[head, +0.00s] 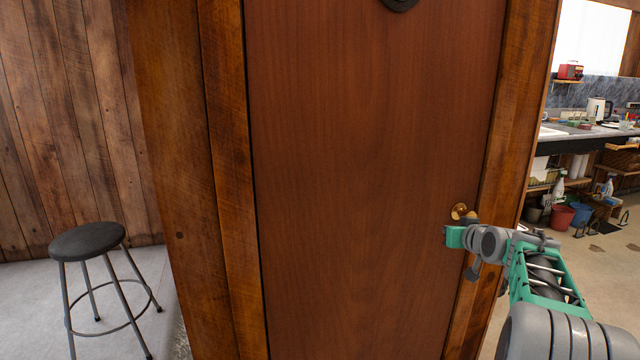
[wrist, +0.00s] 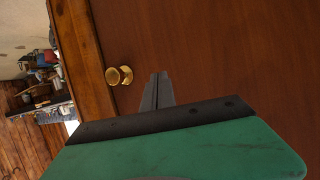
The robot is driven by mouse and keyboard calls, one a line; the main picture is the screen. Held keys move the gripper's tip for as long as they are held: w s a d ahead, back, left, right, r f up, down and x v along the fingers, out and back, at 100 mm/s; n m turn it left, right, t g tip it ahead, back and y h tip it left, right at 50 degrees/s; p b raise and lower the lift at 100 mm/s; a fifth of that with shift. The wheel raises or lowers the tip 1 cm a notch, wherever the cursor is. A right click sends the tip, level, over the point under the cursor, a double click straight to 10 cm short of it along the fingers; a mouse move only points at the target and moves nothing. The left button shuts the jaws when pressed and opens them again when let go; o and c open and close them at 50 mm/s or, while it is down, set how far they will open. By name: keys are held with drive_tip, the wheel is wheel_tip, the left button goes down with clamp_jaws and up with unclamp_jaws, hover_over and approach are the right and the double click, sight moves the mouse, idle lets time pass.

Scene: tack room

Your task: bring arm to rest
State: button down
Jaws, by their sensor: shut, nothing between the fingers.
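My gripper (head: 454,237) is at the right of the head view, in front of the brown wooden door and just below its brass knob (head: 459,211). In the wrist view, my gripper's two grey fingers (wrist: 160,78) lie together, shut with nothing between them. They point toward the door panel (wrist: 230,60). The brass knob (wrist: 119,75) shows to the left of the fingers there, with a visible gap in the picture. The fingers are hard to make out in the head view. My arm reaches in from the lower right corner.
The door (head: 370,150) stands closed-looking in its wooden frame (head: 225,170). A black-topped stool (head: 87,241) stands at left on grey floor.

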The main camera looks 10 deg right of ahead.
drive_tip(key=s+a+r+n+g+y+p, duration=0.1)
drive_tip(key=s+a+r+g+p, duration=0.15)
drive_tip(key=a, duration=0.55)
drive_tip(key=s+a+r+g+p, duration=0.1)
drive_tip(key=s+a+r+p, duration=0.15)
drive_tip(key=a, duration=0.45)
drive_tip(key=s+a+f+g+p, duration=0.1)
drive_tip(key=s+a+g+p, duration=0.1)
drive_tip(key=s+a, duration=0.3)
drive_tip(key=s+a+f+g+p, duration=0.1)
drive_tip(key=s+a+p, duration=0.3)
drive_tip(key=s, duration=1)
drive_tip(key=s+a+f+n+g+p, duration=0.1)
drive_tip(key=s+a+g+p, duration=0.2)
drive_tip(key=s+a, duration=0.4)
drive_tip(key=shift+s+a+g+y+p, duration=0.4)
drive_tip(key=shift+s+p, duration=0.15)
drive_tip(key=shift+s, duration=0.65)
